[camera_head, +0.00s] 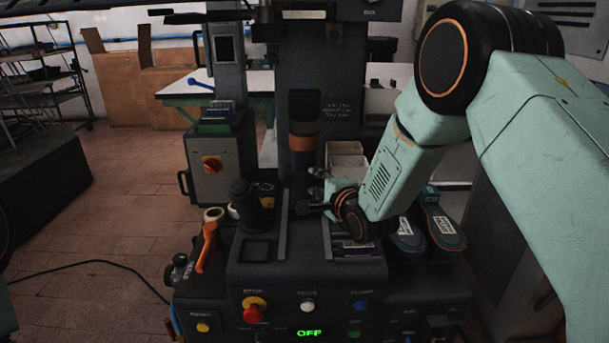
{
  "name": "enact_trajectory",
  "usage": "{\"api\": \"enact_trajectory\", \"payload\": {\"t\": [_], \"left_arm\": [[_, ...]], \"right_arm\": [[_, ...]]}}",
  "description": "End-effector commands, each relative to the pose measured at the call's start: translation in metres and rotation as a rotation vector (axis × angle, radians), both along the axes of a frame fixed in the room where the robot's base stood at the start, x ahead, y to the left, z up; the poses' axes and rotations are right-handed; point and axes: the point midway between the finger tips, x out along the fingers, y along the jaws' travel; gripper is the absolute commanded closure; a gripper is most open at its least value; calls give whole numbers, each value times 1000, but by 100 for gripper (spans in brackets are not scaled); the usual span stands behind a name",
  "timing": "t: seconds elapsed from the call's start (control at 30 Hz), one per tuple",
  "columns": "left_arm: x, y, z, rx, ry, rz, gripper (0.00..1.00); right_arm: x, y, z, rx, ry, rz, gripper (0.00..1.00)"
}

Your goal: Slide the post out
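A heel press stands in the middle of the view. A short dark post (246,204) with a wider top stands upright on its left side, behind a square dark pad (256,249). A taller dark column with a brown band (303,137) rises at the press's centre; I cannot tell for sure which of the two is the post. My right gripper (318,204) reaches in from the right, pointing left, over the right-hand slide bed (350,244). Its fingers are small and dark, and their opening is unclear. My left gripper is out of view.
Shoes (441,226) lie right of my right wrist. A light bin (346,158) stands behind the gripper. Open floor lies left.

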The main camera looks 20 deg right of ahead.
Motion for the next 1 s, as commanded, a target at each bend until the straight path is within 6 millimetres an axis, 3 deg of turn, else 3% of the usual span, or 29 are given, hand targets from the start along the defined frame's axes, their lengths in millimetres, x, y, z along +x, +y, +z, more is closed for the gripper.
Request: {"api": "enact_trajectory", "payload": {"t": [0.5,1.0], "left_arm": [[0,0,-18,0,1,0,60],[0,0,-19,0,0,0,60]], "right_arm": [[64,8,-14,-3,0,4,63],[74,9,-15,-2,0,4,64]]}}
